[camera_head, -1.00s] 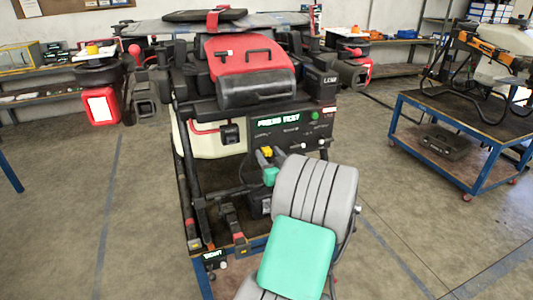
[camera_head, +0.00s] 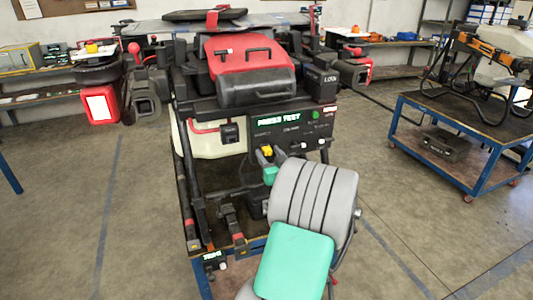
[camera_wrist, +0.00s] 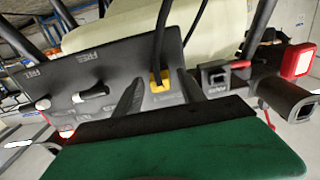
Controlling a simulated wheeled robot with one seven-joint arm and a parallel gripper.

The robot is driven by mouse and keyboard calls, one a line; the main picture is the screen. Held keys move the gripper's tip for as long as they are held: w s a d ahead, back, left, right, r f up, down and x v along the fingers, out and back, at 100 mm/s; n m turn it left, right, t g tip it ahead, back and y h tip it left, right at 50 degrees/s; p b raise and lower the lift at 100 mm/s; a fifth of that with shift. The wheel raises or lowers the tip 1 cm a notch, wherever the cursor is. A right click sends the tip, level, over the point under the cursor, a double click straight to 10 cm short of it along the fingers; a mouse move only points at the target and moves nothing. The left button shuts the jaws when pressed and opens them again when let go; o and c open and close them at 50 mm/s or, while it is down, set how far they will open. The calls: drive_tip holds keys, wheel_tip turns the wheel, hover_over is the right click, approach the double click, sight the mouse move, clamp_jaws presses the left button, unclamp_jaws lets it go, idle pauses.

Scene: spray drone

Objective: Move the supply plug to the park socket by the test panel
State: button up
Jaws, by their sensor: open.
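The supply plug (camera_wrist: 160,82) is yellow, with a black cable running up from it in the wrist view. It sits against the dark test panel (camera_wrist: 95,75), and how deep it is seated cannot be told. It also shows as a small yellow block in the head view (camera_head: 266,151), below the lit display. My gripper (camera_wrist: 159,77) is open, with one dark finger on each side of the plug; contact is not clear. A black labelled box (camera_wrist: 215,76), probably the park socket, is right of the panel. It is left of the panel in the head view (camera_head: 230,133).
A pale tank (camera_head: 200,140) is behind the black box. The drone's red and black body (camera_head: 248,62) is above the panel, and dark frame legs stand to the left. A blue cart (camera_head: 465,130) is at the right, with open floor between.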

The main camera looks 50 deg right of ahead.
drive_tip(key=shift+c, duration=0.4)
clamp_jaws()
idle(1.1)
drive_tip(key=shift+s, duration=0.1)
drive_tip(key=b+v, duration=0.3)
drive_tip(key=v, duration=0.2)
drive_tip(key=shift+s+a, duration=0.25)
drive_tip(key=shift+s, duration=0.05)
idle(0.9)
